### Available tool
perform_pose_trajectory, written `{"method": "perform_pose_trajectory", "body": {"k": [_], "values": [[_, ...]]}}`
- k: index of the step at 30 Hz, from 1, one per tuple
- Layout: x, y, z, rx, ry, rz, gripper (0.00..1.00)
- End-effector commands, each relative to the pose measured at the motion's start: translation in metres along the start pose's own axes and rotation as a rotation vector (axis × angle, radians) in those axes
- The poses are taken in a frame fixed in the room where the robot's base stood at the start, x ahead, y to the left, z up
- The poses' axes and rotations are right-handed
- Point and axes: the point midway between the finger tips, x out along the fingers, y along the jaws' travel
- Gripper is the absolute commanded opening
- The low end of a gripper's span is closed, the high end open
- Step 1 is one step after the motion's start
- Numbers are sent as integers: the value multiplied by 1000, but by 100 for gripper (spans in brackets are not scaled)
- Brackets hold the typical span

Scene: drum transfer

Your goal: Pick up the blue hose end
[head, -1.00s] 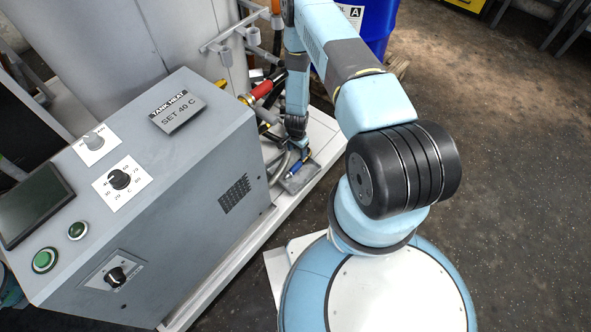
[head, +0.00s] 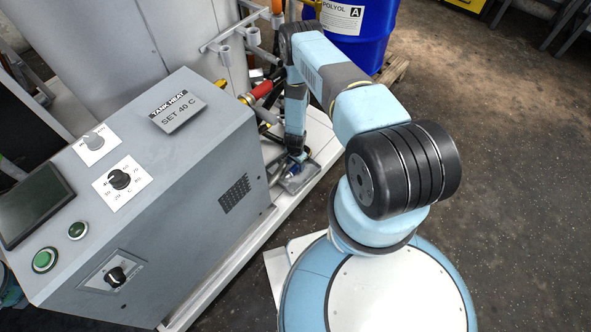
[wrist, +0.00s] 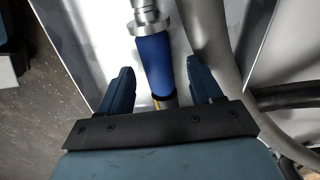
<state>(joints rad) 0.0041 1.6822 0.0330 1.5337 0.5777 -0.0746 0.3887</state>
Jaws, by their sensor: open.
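The blue hose end (wrist: 154,60) shows in the wrist view as a blue sleeve with a metal fitting at its far end. My gripper (wrist: 160,82) is open, with one dark blue finger on each side of the sleeve. Gaps show between both fingers and the sleeve. In the head view the hose end (head: 294,170) is a small blue spot low on the skid, largely hidden by my gripper (head: 297,157), which points down at it.
A grey hose (wrist: 212,40) runs close by the right finger in the wrist view. The grey heater cabinet (head: 205,160) stands left of my arm. A red-handled valve (head: 262,89) and pipes are behind it. A blue drum (head: 375,25) stands on a pallet beyond.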

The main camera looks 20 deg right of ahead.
Motion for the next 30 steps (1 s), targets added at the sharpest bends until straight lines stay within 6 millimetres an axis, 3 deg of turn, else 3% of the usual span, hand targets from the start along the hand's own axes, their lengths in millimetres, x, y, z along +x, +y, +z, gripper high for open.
{"method": "perform_pose_trajectory", "body": {"k": [4,12,30], "values": [[11,0,0,0,0,0,65],[12,0,0,-1,0,0,65],[12,-1,0,-2,0,-1,7]]}}
